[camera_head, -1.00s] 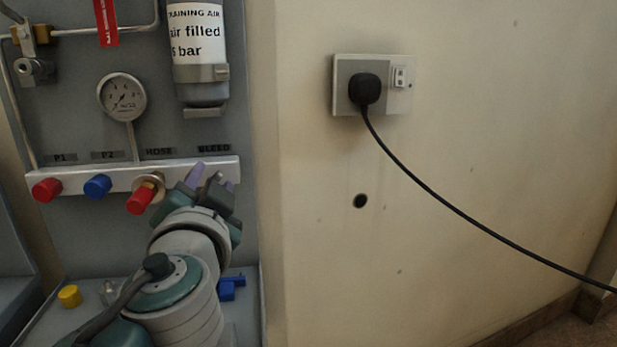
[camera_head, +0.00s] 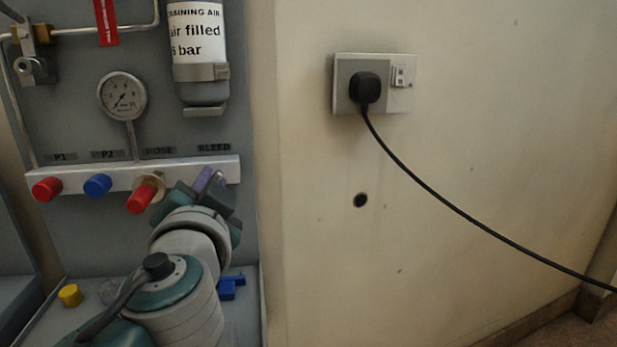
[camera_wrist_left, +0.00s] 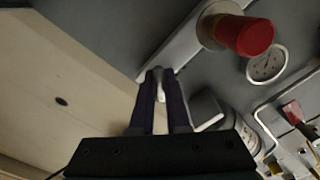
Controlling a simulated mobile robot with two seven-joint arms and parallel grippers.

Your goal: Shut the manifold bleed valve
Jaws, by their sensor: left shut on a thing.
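The white manifold bar (camera_head: 110,178) runs across the grey panel, with the BLEED label (camera_head: 214,148) above its right end. My left gripper (camera_head: 209,178) is at that right end, its purple fingers shut on the bleed valve. The gripper mostly hides the valve in the head view. In the left wrist view, a pale piece of the bleed valve (camera_wrist_left: 160,92) shows between the two fingers. How far the valve is turned cannot be told. My right gripper is not in view.
A red-capped brass hose fitting (camera_head: 142,198) is close left of my gripper. Blue (camera_head: 97,186) and red (camera_head: 47,189) knobs are further left. A gauge (camera_head: 122,97) and cylinder (camera_head: 200,75) are above. Yellow (camera_head: 70,295) and blue (camera_head: 230,288) pieces lie below.

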